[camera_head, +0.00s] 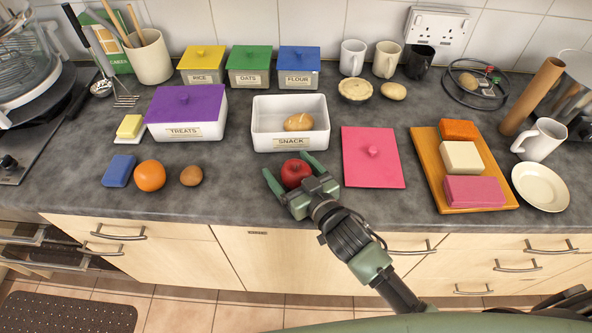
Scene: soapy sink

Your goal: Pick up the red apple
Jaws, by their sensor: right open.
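The red apple (295,172) sits on the grey counter in front of the white snack box (290,143). My right gripper (288,166) reaches in from the lower right with its green fingers open. One finger is to the left of the apple and the other is behind it to the right, so the apple lies between them. Whether a finger touches the apple cannot be told. The lower part of the apple is partly hidden by the gripper. My left gripper is not in view.
An orange (150,176), a brown round fruit (191,175) and a blue sponge (119,170) lie to the left. A pink lid (372,158) lies close on the right. A wooden board (428,146) with coloured blocks is farther right. The counter between the brown fruit and the gripper is clear.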

